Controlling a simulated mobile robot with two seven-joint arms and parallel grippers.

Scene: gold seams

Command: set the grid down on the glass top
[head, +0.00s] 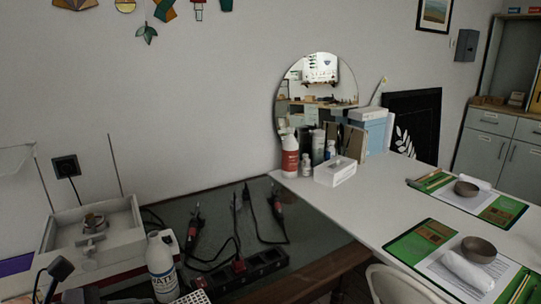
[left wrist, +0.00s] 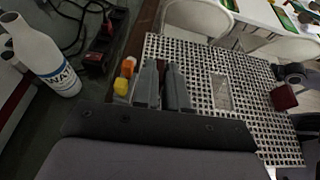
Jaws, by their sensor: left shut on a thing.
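The grid (left wrist: 215,60), a pale panel full of small square holes, fills the middle and right of the left wrist view. My left gripper (left wrist: 163,72) has its two grey fingers shut on the near left part of the grid. A small perforated corner (head: 196,297), likely the same grid, shows at the bottom edge of the head view. The glass top (head: 215,225) is a dark greenish surface with a wooden edge in the head view. In the left wrist view the grid lies to the right of that edge. My right gripper is not in view.
A white bottle (head: 161,266), a black power strip (head: 250,270) and corded tools (head: 193,228) occupy the glass top. The bottle also shows in the left wrist view (left wrist: 45,55). A pale tray (head: 95,240) stands left. A white table (head: 365,205) stands right.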

